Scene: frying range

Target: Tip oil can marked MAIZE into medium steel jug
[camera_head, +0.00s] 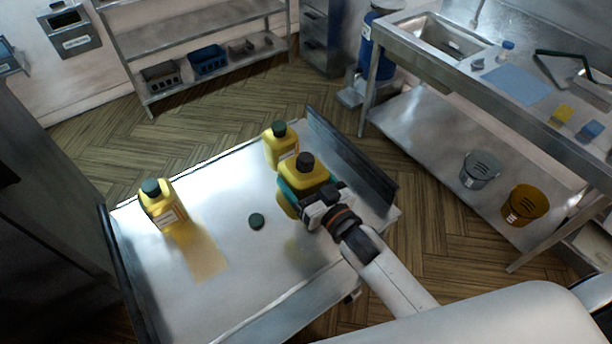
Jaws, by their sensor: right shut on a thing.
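My right gripper (312,200) is shut on a yellow oil can (308,172) with a dark top, over the right part of the steel table (225,285). The can looks upright; I cannot tell whether it is lifted clear. Teal shows around its middle. A second yellow can (282,151) with a green cap stands just behind it, and a third (161,208) stands at the left. The labels are too small to read, so I cannot tell which is MAIZE. I see no steel jug. My left gripper is not in view.
A dark raised edge (352,160) runs along the table's right side. A steel sink bench (470,100) stands at the right, with a grey bucket (478,169) and an amber bucket (524,205) on its lower shelf.

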